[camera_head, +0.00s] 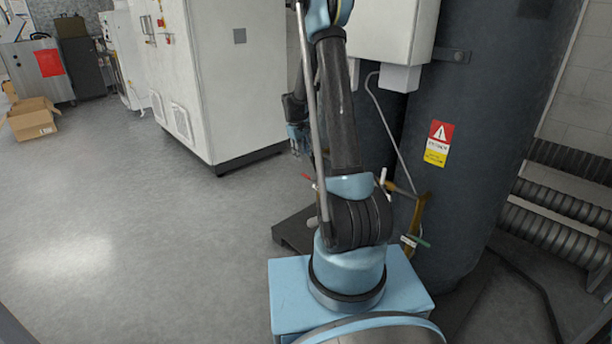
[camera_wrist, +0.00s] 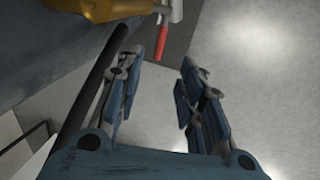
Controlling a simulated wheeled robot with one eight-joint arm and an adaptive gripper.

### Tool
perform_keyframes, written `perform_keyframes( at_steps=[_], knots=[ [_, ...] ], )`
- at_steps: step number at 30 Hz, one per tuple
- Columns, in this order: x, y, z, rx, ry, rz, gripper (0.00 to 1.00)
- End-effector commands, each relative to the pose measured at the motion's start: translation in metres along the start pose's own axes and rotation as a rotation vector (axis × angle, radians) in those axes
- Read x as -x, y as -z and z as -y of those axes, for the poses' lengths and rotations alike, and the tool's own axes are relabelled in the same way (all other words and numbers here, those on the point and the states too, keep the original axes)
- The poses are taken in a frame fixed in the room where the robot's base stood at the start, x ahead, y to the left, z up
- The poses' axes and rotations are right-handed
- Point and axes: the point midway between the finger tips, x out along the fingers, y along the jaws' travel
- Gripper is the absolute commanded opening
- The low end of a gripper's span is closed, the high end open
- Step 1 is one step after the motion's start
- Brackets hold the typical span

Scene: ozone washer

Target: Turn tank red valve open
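The red valve handle (camera_wrist: 162,41) is a short red lever on a metal stem near the top of the wrist view. It is beside a brass fitting (camera_wrist: 110,9) on the dark tank (camera_wrist: 45,60). In the head view the red handle (camera_head: 308,177) shows as a small red tip left of my arm; the rest of its valve is hidden. My gripper (camera_wrist: 160,68) is open and empty, its two blue-padded fingers apart. In the wrist picture the handle appears just above the gap between the fingertips, with no visible contact. In the head view my gripper (camera_head: 298,140) is partly hidden behind my arm.
The large dark tank (camera_head: 460,130) stands right of my arm, with brass pipework (camera_head: 418,212) and a green handle (camera_head: 420,241) low on its side. Ribbed hoses (camera_head: 560,205) lie at far right. A white cabinet (camera_head: 225,90) stands behind.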

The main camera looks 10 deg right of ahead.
Motion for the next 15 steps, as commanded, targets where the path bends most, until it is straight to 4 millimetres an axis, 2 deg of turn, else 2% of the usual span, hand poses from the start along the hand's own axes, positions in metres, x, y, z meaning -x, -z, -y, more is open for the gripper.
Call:
perform_keyframes(
  at_steps=[15],
  knots=[
    [-0.078, 0.001, 0.000, 0.000, 0.000, 0.000, 0.35]
  ],
)
